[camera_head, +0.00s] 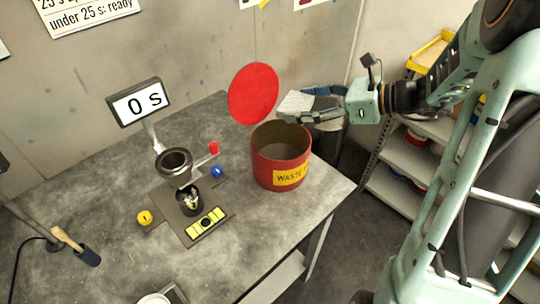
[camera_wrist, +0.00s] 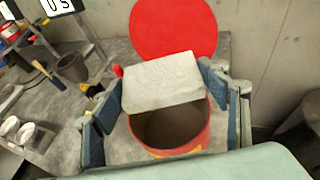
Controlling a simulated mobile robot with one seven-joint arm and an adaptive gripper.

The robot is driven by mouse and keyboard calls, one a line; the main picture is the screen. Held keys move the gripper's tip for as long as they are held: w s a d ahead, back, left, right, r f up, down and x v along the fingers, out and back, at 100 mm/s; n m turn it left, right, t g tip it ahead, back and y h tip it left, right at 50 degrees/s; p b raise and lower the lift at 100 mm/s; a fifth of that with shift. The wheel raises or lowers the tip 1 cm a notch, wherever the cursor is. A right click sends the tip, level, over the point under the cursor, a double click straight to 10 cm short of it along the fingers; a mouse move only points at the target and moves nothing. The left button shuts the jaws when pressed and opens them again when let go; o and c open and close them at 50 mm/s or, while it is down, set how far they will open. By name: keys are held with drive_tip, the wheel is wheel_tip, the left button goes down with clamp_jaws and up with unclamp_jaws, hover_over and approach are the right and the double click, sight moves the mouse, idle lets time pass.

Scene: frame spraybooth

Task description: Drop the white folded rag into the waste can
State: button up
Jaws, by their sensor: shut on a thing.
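The white folded rag (camera_head: 295,103) is between the fingers of my gripper (camera_head: 308,115), above the back rim of the waste can. In the wrist view the rag (camera_wrist: 162,83) spans between both blue-grey fingers of my gripper (camera_wrist: 163,92) and covers the far part of the can's opening. The red waste can (camera_head: 268,174) stands on the grey table near its right edge, with a yellow label on its front. Its round red lid (camera_head: 253,93) stands raised behind the opening. The can (camera_wrist: 205,137) is open, and its visible inside looks dark and empty.
Left of the can, a metal cup on a stand (camera_head: 175,162) with a red-knobbed handle stands on the grey table (camera_head: 120,188). A "0 s" display (camera_head: 138,103) rises behind it. Shelves (camera_head: 405,185) stand at right.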

drive_tip(key=shift+w+a+r, duration=0.1)
drive_tip(key=shift+a+r, duration=0.45)
drive_tip(key=shift+a, duration=0.15)
wheel_tip(320, 180, down, 6)
drive_tip(key=b, duration=0.5)
drive_tip(key=o, duration=1)
drive_tip(key=v, duration=1.2)
drive_tip(key=shift+r, duration=0.1)
